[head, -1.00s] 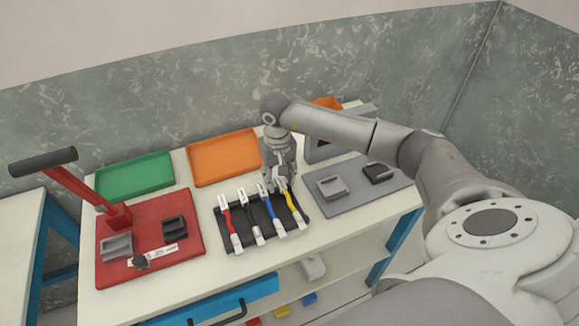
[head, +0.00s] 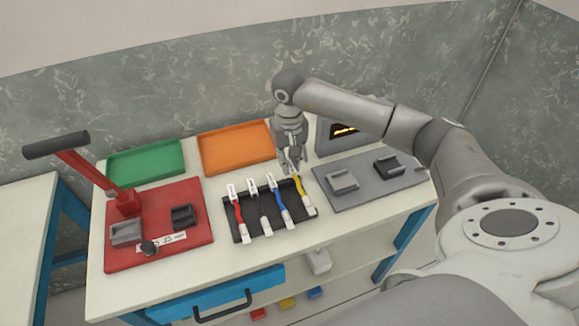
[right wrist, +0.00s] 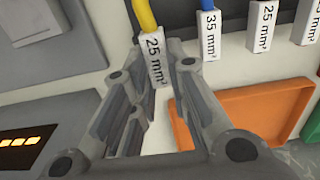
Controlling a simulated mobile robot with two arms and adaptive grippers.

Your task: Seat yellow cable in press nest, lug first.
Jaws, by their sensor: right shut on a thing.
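The yellow cable (head: 302,188) is at the right end of the black holder (head: 241,235), with a white end piece toward the front. My right gripper (head: 295,168) is at its far end and shut on it. In the right wrist view, the yellow cable (right wrist: 144,14) has a white label reading 25 mm² between the fingers (right wrist: 155,75). I cannot tell whether the cable is clear of the holder. The red press (head: 120,258) with its lever is at the left, bearing a grey nest (head: 126,233) and a black nest (head: 183,217). My left gripper is not in view.
Red (head: 237,212), black and blue (head: 281,206) cables lie beside the yellow one. Green (head: 145,170) and orange (head: 235,150) trays stand behind. A grey board (head: 350,202) with two blocks is at the right, near a box with a glowing window (head: 345,130).

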